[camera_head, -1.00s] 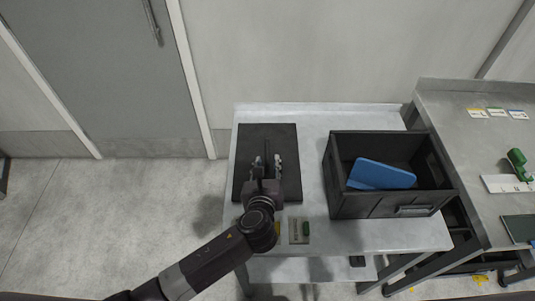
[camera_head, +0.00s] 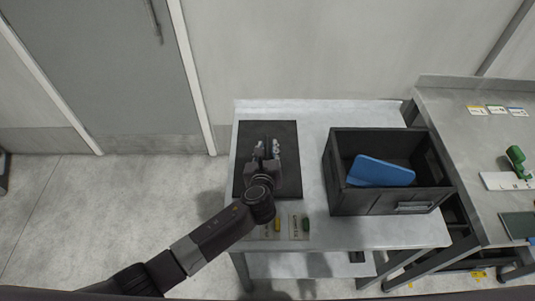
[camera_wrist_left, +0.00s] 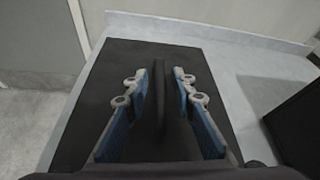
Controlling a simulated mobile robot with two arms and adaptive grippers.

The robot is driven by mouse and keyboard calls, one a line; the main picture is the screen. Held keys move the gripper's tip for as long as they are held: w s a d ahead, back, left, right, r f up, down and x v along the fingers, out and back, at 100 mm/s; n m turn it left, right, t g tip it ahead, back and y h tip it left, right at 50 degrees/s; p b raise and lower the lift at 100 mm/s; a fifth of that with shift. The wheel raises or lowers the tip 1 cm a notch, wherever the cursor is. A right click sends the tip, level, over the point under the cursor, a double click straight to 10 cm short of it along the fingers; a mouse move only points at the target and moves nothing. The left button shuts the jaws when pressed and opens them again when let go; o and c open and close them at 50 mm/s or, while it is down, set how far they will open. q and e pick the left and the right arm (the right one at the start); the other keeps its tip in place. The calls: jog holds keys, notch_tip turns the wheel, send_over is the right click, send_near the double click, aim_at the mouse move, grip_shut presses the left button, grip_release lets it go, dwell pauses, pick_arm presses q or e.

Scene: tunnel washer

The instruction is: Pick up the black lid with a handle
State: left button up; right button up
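The black lid (camera_head: 286,178) is a flat dark rectangle lying on the left part of the grey metal table. In the left wrist view the lid (camera_wrist_left: 100,88) fills the middle, with its upright black handle (camera_wrist_left: 160,85) running lengthwise along it. My left gripper (camera_head: 266,147) is over the lid. In the left wrist view its blue-padded fingers (camera_wrist_left: 162,90) are open, one on each side of the handle, with gaps visible on both sides. How far the fingertips are above the lid's surface is hard to tell. My right gripper is not in view.
A black crate (camera_head: 375,203) with a blue board (camera_head: 380,172) in it stands on the table (camera_head: 315,125) to the right of the lid. A second metal table (camera_head: 470,130) adjoins at right.

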pick_arm(q)
grip_shut()
